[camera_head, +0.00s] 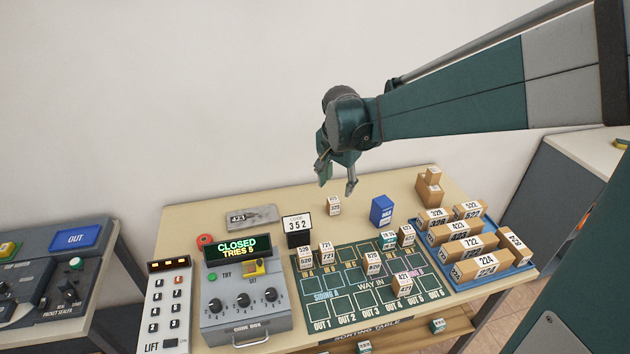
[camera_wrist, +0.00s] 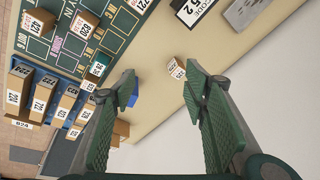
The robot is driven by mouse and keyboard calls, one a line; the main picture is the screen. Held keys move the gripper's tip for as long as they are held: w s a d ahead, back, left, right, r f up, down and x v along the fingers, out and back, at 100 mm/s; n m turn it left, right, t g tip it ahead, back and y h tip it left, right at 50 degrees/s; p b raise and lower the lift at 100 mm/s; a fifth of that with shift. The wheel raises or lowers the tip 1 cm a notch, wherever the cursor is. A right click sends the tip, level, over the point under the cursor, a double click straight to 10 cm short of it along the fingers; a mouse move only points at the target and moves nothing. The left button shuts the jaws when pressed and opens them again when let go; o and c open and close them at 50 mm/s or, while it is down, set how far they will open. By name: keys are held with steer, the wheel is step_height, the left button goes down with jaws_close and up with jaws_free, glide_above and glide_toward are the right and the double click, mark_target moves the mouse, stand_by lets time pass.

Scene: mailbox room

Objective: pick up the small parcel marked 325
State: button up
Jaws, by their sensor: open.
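A small brown parcel with a white label (camera_head: 334,205) stands alone on the bare back part of the table. Its label is too small to read surely, so I cannot confirm 325. It also shows in the wrist view (camera_wrist: 176,68), tilted in the picture, beyond my fingertips and nearer the right one. My gripper (camera_head: 337,185) is open and empty, pointing down above and slightly behind this parcel, apart from it. Both fingers show in the wrist view (camera_wrist: 160,76). Several similar small parcels, such as one reading 421 (camera_head: 402,284), stand on the green sorting mat (camera_head: 340,304).
A blue box (camera_head: 382,211) stands right of the lone parcel, and stacked brown boxes (camera_head: 428,190) farther right. A blue tray (camera_head: 463,284) holds several long parcels. The 352 code display (camera_head: 297,226) and code box (camera_head: 244,302) stand left. Bare table surrounds the lone parcel.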

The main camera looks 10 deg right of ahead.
steer(key=w+d+f+m+g+p, duration=0.15)
steer(key=w+f+m, duration=0.25)
steer(key=w+f, duration=0.4)
steer(key=m+g+p, duration=0.1)
steer(key=m, duration=0.2)
glide_above(333, 200)
steer(key=a, duration=0.1)
steer(key=shift+h, duration=0.4)
steer(key=f, duration=0.5)
steer(key=s+f, duration=0.1)
steer(key=f, duration=0.2)
steer(key=shift+a+f, duration=0.15)
steer(key=shift+w+f+g, duration=0.25)
steer(key=shift+w+f, duration=0.05)
steer(key=shift+f, duration=0.25)
steer(key=shift+d+f, duration=0.15)
steer(key=shift+f, duration=0.5)
steer(key=shift+d+f, duration=0.15)
steer(key=shift+f, duration=0.5)
steer(key=shift+f, duration=0.15)
steer(key=shift+w+d+f, duration=0.1)
steer(key=shift+d+f, duration=0.15)
steer(key=shift+f, duration=0.95)
steer(key=shift+w+d+f, duration=0.1)
steer(key=shift+d+f, duration=0.1)
steer(key=shift+f, duration=1)
